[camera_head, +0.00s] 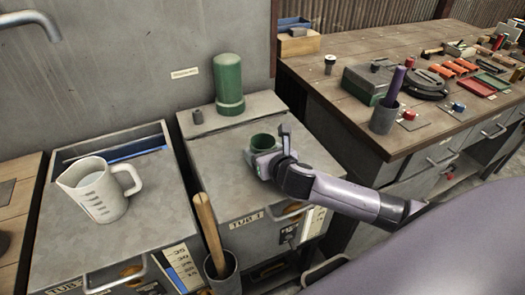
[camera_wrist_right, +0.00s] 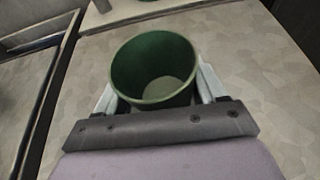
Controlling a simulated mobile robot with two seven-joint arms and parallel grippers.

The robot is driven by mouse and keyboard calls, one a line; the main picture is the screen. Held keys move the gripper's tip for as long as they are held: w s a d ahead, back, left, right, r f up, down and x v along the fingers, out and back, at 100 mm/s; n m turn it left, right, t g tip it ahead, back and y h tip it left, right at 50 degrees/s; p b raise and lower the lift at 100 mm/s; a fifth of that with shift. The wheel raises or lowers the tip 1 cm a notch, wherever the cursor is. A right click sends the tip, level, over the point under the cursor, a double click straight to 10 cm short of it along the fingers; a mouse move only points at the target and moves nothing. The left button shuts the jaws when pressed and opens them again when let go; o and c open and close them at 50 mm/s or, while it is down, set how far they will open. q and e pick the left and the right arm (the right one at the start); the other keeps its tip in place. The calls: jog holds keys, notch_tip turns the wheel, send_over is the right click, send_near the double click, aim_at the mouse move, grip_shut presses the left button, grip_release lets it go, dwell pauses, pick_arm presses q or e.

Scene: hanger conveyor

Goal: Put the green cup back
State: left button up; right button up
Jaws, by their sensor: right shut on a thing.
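The green cup (camera_head: 263,142) is at the top of the right-hand cabinet, upright, with its open mouth facing up. In the right wrist view the green cup (camera_wrist_right: 154,68) sits between the two fingers and looks empty inside. My right gripper (camera_head: 262,159) is shut on the cup, reaching in from the right. It also shows in the right wrist view (camera_wrist_right: 155,100). Whether the cup's base touches the cabinet top is hidden by the gripper. A green cylinder (camera_head: 229,84) stands behind the cup, near the wall. My left gripper is not in view.
A white measuring jug (camera_head: 97,190) stands on the left cabinet (camera_head: 60,245). The right cabinet top (camera_head: 215,165) has free room left of the cup. A holder with a wooden handle (camera_head: 209,230) stands in front. A cluttered workbench (camera_head: 330,95) is at right.

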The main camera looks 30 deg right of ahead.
jog(key=o, duration=1.2)
jog(key=shift+f, duration=0.1)
jog(key=shift+c, duration=0.2)
jog(key=shift+r, duration=0.2)
jog(key=v, duration=1.2)
